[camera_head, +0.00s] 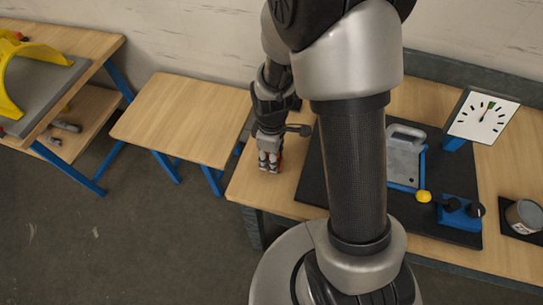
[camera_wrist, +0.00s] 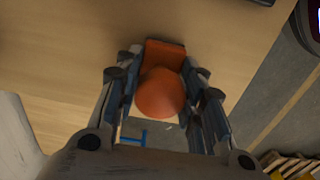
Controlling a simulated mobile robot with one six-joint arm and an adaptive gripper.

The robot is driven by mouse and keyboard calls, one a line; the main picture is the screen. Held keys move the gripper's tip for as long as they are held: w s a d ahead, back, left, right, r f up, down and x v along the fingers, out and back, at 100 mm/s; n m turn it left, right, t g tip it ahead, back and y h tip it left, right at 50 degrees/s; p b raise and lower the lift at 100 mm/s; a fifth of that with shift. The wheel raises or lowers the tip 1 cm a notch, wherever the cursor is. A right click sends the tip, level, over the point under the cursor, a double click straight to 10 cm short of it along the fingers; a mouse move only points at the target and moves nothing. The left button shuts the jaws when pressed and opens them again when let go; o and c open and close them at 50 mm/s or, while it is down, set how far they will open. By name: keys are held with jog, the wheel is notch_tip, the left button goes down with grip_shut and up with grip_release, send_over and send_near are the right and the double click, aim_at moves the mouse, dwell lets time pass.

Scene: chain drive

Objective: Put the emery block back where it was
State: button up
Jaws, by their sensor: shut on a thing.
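My gripper (camera_head: 268,163) is low over the left end of the wooden workbench (camera_head: 246,184). In the wrist view my gripper (camera_wrist: 163,100) has its fingers on both sides of an orange thing (camera_wrist: 160,94) and is shut on it. This looks like the emery block, with a rounded knob toward the camera and a flat, square part beyond it. I cannot tell whether the block touches the bench top.
A black mat (camera_head: 310,178) lies to the right, with a grey metal plate (camera_head: 402,160), a yellow knob (camera_head: 424,197) and a dial (camera_head: 484,116) nearby. A tin (camera_head: 524,215) stands far right. A bare small table (camera_head: 185,115) is left, across a gap.

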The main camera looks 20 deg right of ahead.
jog(key=shift+f, duration=0.1)
jog(key=o, duration=1.1)
notch_tip(320, 180, up, 13)
jog(key=p, duration=0.3)
jog(key=shift+f+p, duration=0.1)
jog(key=shift+p, duration=0.25)
jog(key=s+r+m+t, duration=0.4)
jog(key=s+r+m, duration=0.6)
jog(key=s+r, duration=0.5)
notch_tip(320, 180, up, 3)
jog(key=shift+f+m+t, duration=0.2)
jog(key=shift+m+t, duration=0.1)
jog(key=shift+m, duration=0.1)
jog(key=shift+d+f, duration=0.1)
